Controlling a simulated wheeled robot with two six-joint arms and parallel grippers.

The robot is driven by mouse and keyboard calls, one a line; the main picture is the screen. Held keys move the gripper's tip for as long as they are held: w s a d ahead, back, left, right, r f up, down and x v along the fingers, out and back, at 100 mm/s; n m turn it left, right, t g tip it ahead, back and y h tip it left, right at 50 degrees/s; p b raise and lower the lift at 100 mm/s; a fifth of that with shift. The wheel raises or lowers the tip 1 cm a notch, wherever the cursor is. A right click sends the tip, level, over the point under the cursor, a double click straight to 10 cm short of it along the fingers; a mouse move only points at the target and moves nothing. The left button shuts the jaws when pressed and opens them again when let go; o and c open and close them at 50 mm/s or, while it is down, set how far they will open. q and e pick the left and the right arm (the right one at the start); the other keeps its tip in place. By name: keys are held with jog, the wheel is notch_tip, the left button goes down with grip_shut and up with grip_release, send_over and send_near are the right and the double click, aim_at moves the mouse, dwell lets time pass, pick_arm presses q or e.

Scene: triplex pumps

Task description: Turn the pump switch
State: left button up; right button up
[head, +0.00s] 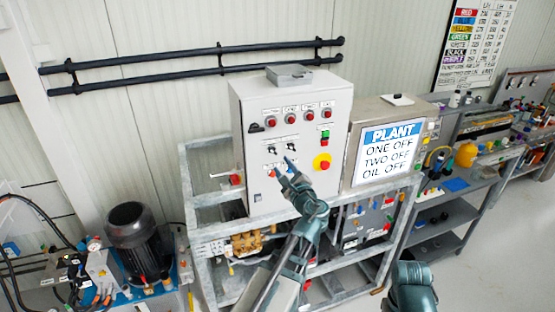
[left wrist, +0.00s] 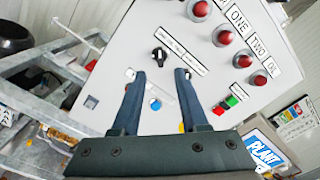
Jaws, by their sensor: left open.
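The white control cabinet (head: 255,190) stands on a grey metal frame, with black rotary switches (head: 271,149) in the middle of its front. My left gripper (head: 281,166) is open and empty in front of the panel, just below the switches. In the left wrist view, one black rotary switch (left wrist: 160,57) shows just beyond and between the open fingertips (left wrist: 160,75). No contact shows. A second switch (head: 291,147) is partly behind my gripper in the head view. The display (head: 384,155) reads PLANT, ONE OFF, TWO OFF, OIL OFF.
Several red lamps (head: 289,118) line the panel top. A red emergency button on yellow (head: 322,162) and green and red buttons (head: 325,136) sit at its right. A blue button (left wrist: 154,104) is below the switch. A dark motor (head: 137,240) stands at left; benches (head: 450,210) stand right.

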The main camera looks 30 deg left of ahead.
pick_arm(q)
jog(key=v, duration=0.5)
dwell(0.4)
jog(key=s+d+f+n+g+h+b, duration=0.3)
jog(key=d+f+n+b, duration=0.15)
jog(key=f, duration=0.65)
jog(key=s+d+f+n+g+h+b, duration=0.25)
jog(key=d+f+n, duration=0.2)
jog(key=f, duration=0.65)
jog(key=s+d+f+n+g+h+b, duration=0.2)
jog(key=s+d+f, duration=0.4)
jog(key=d, duration=0.3)
jog(key=s+d+f+n+g+h+b, duration=0.2)
jog(key=s+d+f+g+h+b, duration=0.2)
jog(key=s+d+f, duration=0.3)
jog(key=shift+d+f+h, duration=0.2)
jog(key=shift+d+h, duration=0.35)
jog(key=shift+d, duration=0.4)
jog(key=shift+c, duration=0.3)
